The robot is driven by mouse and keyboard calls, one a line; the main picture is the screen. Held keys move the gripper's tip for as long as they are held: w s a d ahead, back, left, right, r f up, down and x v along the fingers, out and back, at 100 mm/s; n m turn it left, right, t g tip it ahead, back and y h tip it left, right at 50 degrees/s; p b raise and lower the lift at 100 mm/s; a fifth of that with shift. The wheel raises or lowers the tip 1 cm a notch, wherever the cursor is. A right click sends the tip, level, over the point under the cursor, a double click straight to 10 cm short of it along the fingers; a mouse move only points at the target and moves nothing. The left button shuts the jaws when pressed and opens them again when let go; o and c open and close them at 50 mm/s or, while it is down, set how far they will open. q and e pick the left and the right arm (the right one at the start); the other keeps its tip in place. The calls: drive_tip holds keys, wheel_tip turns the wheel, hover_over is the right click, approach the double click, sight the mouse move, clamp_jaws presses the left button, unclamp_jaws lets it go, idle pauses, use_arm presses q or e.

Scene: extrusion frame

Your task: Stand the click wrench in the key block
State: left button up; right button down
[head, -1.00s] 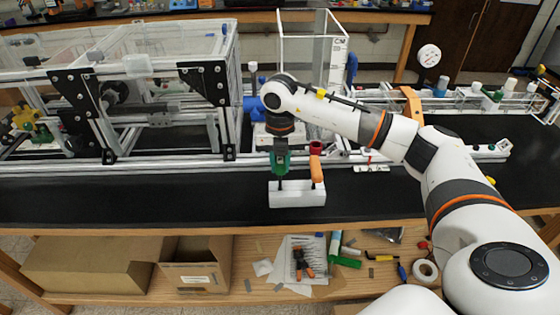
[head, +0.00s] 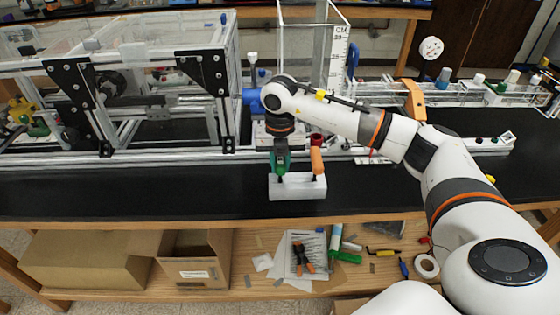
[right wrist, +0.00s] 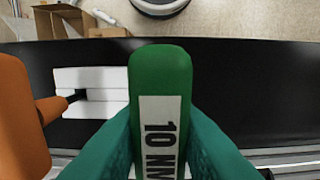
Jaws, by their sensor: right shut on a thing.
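The white key block (head: 298,189) lies on the black bench top near its front edge. An orange-handled tool (head: 317,160) stands upright in its right part. My right gripper (head: 281,158) is shut on the green handle of the click wrench (right wrist: 160,75), marked "10 NM" in the right wrist view. The wrench is about upright over the left part of the block. Its dark shaft reaches down to the block's top; I cannot tell how deep it sits. In the right wrist view the key block (right wrist: 88,78) is partly hidden behind the handle. My left gripper is not in view.
An aluminium extrusion frame (head: 110,155) runs along the bench behind the block. A clear tank (head: 312,60) with a scale and a red cup (head: 316,138) stand behind. The black bench top is clear left of the block. A lower shelf (head: 250,285) holds boxes and tools.

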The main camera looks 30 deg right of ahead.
drive_tip(key=c, duration=1.1)
unclamp_jaws()
